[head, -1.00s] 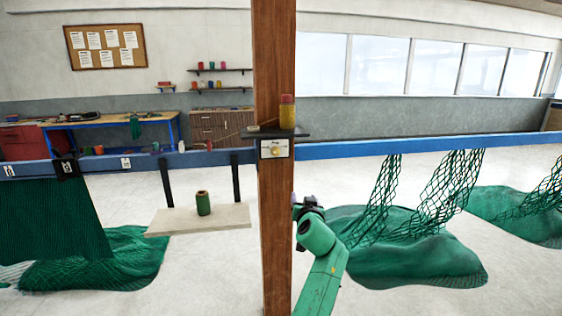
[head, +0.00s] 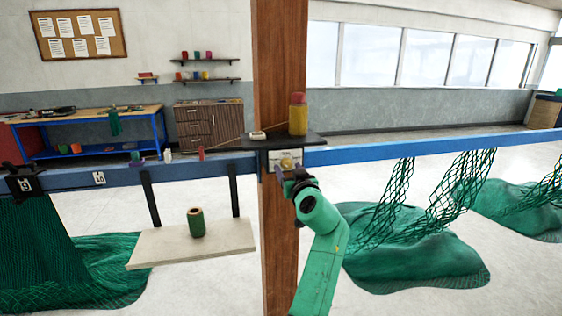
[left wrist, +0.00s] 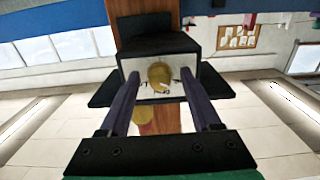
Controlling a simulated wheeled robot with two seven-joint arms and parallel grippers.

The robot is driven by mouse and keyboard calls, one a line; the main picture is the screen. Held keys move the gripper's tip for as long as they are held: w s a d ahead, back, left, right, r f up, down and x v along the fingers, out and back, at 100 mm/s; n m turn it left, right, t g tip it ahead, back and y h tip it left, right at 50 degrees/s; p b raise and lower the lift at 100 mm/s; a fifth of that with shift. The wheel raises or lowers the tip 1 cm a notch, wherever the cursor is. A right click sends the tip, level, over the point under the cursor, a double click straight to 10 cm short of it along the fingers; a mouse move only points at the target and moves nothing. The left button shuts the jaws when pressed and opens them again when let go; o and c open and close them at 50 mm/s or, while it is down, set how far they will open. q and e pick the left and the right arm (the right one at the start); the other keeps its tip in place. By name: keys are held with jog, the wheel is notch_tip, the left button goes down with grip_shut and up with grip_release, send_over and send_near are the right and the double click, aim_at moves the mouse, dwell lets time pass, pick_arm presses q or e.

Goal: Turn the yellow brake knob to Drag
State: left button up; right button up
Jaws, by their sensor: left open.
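The yellow brake knob (head: 287,164) sits on a pale plate (head: 275,158) on the front of the wooden post (head: 281,75), below a small black shelf. My left gripper (head: 289,177) is just in front of the plate and partly covers it in the head view. In the left wrist view the knob (left wrist: 160,74) lies between the two fingers of my open left gripper (left wrist: 160,88), with a gap on each side. Small marks on the plate are too blurred to read. My right gripper is not in view.
The black shelf (head: 310,141) holds a yellow spool (head: 298,116) close above the knob. A blue rail (head: 400,150) runs to both sides of the post. A hanging board (head: 160,248) with a green spool (head: 196,222) is at left; green nets (head: 410,250) lie right.

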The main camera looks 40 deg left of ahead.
pick_arm(q)
jog(key=shift+w+a+f, duration=0.1)
jog(key=shift+w+a, duration=0.05)
jog(key=shift+a, duration=0.1)
jog(key=shift+d, duration=0.15)
jog(key=shift+s+d+r, duration=0.2)
jog(key=shift+d+r, duration=0.05)
jog(key=shift+c, duration=1.2)
grip_shut()
jog(key=shift+s, duration=0.1)
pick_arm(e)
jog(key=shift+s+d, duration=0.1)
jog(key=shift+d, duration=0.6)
